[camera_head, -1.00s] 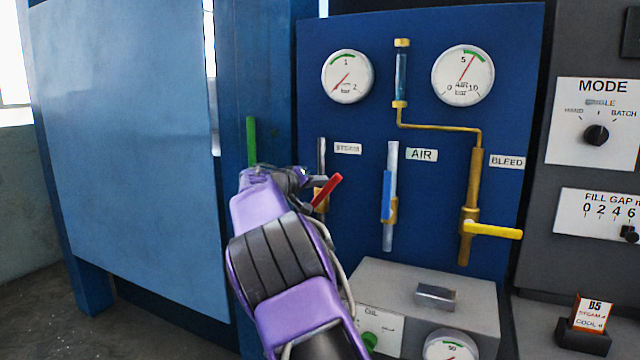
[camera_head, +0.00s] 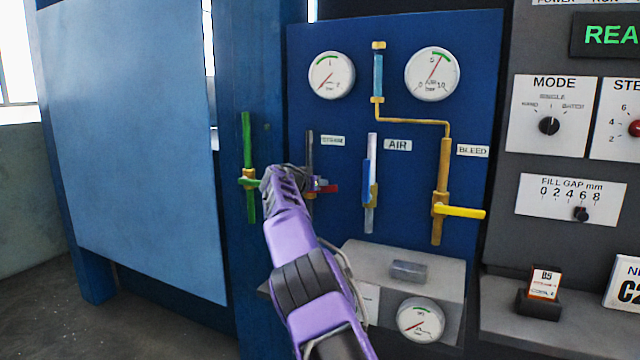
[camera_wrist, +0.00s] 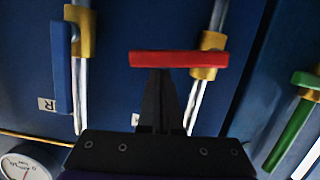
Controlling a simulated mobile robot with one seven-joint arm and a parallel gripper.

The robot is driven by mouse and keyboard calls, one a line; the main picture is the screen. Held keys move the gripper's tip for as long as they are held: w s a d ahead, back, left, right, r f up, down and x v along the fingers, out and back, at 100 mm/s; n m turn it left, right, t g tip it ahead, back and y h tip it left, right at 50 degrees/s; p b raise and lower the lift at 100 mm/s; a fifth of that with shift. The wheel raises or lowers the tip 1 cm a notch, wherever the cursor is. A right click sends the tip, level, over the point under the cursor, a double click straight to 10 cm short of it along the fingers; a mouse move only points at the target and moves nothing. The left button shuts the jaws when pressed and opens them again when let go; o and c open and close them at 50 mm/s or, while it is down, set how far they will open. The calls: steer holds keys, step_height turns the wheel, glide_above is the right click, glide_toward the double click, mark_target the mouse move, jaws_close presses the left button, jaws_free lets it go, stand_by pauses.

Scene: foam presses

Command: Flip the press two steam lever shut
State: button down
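The red steam lever (camera_head: 327,188) is on the pipe below the steam label (camera_head: 332,141). It lies level, crosswise to its pipe. In the wrist view the red lever (camera_wrist: 178,60) spans sideways from its brass valve body (camera_wrist: 208,55). My gripper (camera_wrist: 160,74) has its dark fingers together, with the tips right at the lever's edge; I cannot tell whether they touch it. In the head view my purple arm hides part of the steam valve and pipe.
The blue air lever (camera_head: 367,184) stands upright to the right. The yellow bleed lever (camera_head: 462,212) sticks out level. A grey box with a gauge (camera_head: 420,319) juts out below.

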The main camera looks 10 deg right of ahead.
steer(key=shift+s+d+f+m+b, duration=0.1)
steer(key=shift+d+f+m+b, duration=0.05)
steer(key=shift+f+m+b, duration=0.55)
steer(key=shift+r, duration=0.1)
steer(key=s+a+r+b, duration=0.1)
steer(key=s+a+r, duration=0.4)
steer(key=s+r, duration=0.1)
steer(key=shift+s+a+r, duration=0.2)
steer(key=shift+s+a, duration=0.15)
steer(key=shift+s, duration=0.55)
